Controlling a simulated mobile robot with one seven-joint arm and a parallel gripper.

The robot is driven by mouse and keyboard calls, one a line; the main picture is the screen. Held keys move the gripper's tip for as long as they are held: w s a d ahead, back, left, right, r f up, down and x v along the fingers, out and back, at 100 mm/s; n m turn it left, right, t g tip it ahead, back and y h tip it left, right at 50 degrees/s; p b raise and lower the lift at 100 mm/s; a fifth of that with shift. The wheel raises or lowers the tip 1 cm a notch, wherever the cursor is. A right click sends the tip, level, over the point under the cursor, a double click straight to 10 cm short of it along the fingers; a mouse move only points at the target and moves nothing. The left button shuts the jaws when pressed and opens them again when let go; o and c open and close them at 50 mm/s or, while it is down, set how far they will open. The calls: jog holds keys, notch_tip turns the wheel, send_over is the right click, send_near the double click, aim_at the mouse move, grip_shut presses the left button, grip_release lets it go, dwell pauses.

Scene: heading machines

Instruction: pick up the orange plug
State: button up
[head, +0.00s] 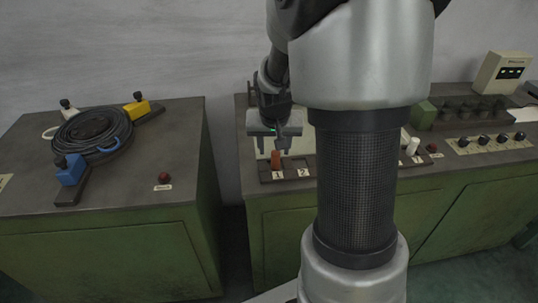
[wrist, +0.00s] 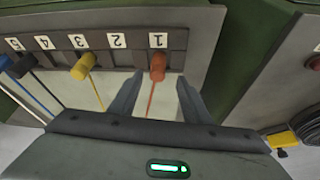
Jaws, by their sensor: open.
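The orange plug (wrist: 157,69) stands in the slot labelled 1 in the wrist view, with an orange cord running from it toward me. It also shows in the head view (head: 276,160), at the left end of the numbered strip. My gripper (wrist: 158,84) is open, with one finger on each side of the plug and its cord in the wrist view. In the head view my gripper (head: 274,148) is just above the plug. I cannot tell whether the fingers touch it.
In the wrist view a yellow plug (wrist: 83,66) and a blue plug (wrist: 20,68) are to the left; slot 2 looks empty. A left bench (head: 190,120) holds a coiled black cable (head: 92,133) and a red button (head: 164,177). My arm hides the middle of the right bench.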

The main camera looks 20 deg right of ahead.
aim_at(276, 153)
jog(key=x, duration=0.2)
jog(key=b+x, duration=0.1)
jog(key=x, duration=0.2)
jog(key=shift+d+f, duration=0.15)
jog(key=shift+d, duration=0.1)
